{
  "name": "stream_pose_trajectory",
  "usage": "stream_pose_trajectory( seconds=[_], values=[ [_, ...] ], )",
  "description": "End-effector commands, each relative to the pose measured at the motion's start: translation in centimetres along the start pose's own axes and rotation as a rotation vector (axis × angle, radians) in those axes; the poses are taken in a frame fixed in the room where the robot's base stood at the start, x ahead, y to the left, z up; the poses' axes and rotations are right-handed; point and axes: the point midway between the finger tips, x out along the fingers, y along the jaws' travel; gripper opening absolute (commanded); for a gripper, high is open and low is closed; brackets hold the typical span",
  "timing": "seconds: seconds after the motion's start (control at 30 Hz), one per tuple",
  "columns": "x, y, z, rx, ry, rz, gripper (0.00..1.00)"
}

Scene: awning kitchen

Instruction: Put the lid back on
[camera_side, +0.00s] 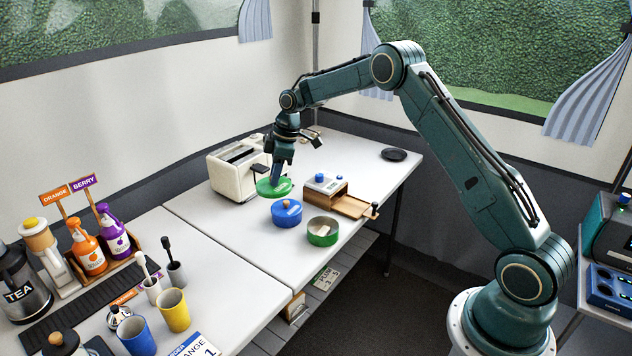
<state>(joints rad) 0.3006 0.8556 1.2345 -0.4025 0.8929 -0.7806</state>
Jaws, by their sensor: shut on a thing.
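A green lid (265,190) is beside the toaster on the white table. My gripper (277,180) points down at it and is shut on it; the fingers hide the grip itself. I cannot tell whether the lid touches the table or is just above it. An open green pot (322,238) stands to the lower right of the lid, near the table's front edge, with something pale inside. A blue pot (286,217) with a blue lid (285,207) on it stands between the green lid and the green pot.
A cream toaster (228,180) stands close left of my gripper. A wooden box with a white top (325,184) and a pulled-out board (352,206) is to the right. A black dish (394,155) lies at the far right. Bottles and cups crowd the left table.

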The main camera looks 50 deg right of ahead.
Motion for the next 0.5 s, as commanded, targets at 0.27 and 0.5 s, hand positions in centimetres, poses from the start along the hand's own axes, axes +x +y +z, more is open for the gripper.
stream_pose_trajectory(
  seconds=[0.27, 0.5],
  values=[
    [1.1, -1.1, 7.0, -0.027, 0.0, -0.01, 0.0],
    [1.7, -2.8, 11.7, -0.053, -0.001, -0.013, 0.0]
  ],
)
